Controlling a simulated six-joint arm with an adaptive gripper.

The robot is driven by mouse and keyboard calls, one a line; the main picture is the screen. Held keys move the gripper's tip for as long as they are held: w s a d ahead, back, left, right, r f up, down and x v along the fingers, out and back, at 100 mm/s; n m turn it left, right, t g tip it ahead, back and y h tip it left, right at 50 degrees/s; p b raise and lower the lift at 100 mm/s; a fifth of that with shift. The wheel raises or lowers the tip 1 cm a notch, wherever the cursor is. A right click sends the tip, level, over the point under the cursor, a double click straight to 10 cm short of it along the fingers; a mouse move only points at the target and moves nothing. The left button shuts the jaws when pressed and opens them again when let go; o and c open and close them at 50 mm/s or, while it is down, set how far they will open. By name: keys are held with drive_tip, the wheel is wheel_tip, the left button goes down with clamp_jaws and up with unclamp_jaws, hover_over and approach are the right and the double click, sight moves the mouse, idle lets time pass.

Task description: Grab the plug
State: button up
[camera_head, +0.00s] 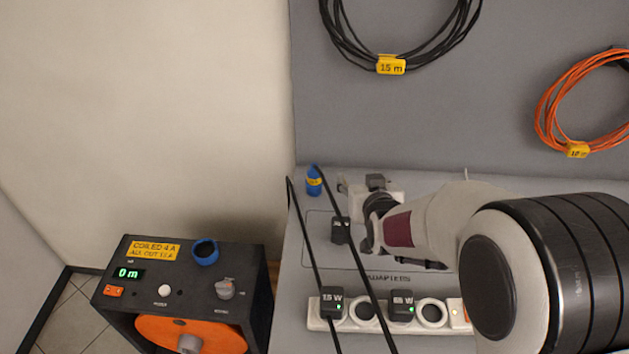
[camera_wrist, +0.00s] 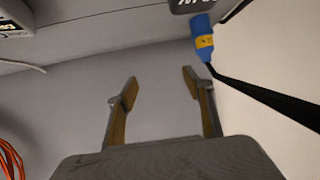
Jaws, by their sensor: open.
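The plug (camera_head: 314,184) is a small blue cylinder with a yellow band. It stands at the back left of the grey bench, and a black cable runs from its top. It also shows in the wrist view at the upper right (camera_wrist: 203,45), with the black cable leading off to the lower right. My gripper (camera_wrist: 159,78) is open and empty between its two fingers. The plug is outside the fingers, beyond the right one. In the head view my gripper (camera_head: 368,215) is to the right of the plug, apart from it, and partly hidden by my arm.
A white power strip (camera_head: 316,322) with adapters runs along the front. Two black cables cross the bench's left side. A dark cable-reel box (camera_head: 253,290) stands at left. Coiled cables (camera_head: 345,45) hang on the grey back panel.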

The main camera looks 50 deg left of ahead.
drive_tip(key=n+y, duration=0.1)
drive_tip(key=y, duration=0.1)
approach(316, 183)
drive_tip(key=shift+g, duration=0.4)
drive_tip(key=x, duration=0.4)
drive_tip(key=shift+w+a+r, duration=0.15)
drive_tip(key=shift+w+r, duration=0.05)
drive_tip(key=shift+w, duration=0.05)
drive_tip(key=shift+x, duration=0.85)
drive_tip(key=shift+f, duration=0.1)
drive_tip(key=shift+x, duration=2.85)
drive_tip(key=c, duration=1.3)
